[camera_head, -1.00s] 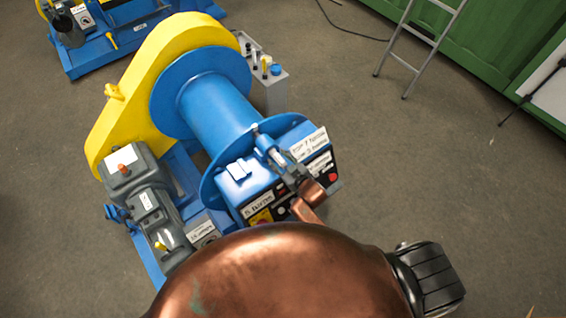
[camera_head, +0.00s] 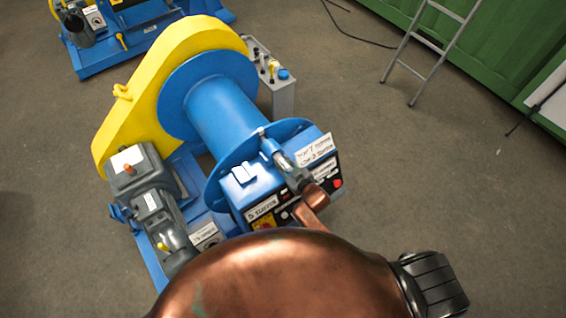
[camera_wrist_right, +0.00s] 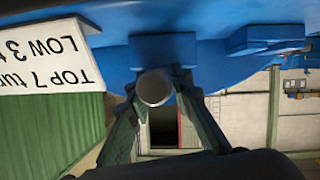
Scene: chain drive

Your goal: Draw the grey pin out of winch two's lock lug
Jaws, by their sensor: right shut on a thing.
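Winch two (camera_head: 222,112) stands in the middle of the head view, with a blue drum and a yellow chain guard. My right gripper (camera_head: 290,170) is over the blue box at the drum's near end, close to the blue lug (camera_head: 271,147). In the right wrist view the round end of the grey pin (camera_wrist_right: 154,88) sits between the two fingers of this gripper, which is shut on it. A blue block (camera_wrist_right: 165,47) is just above the pin there. How deep the pin sits in the lug is hidden. My left gripper is not in view.
Labels and a red button (camera_head: 338,183) are on the box beside the gripper. A grey motor (camera_head: 140,175) stands at left and a grey control post (camera_head: 280,95) behind. A ladder (camera_head: 425,60) leans on the green container (camera_head: 510,40). Floor at right is clear.

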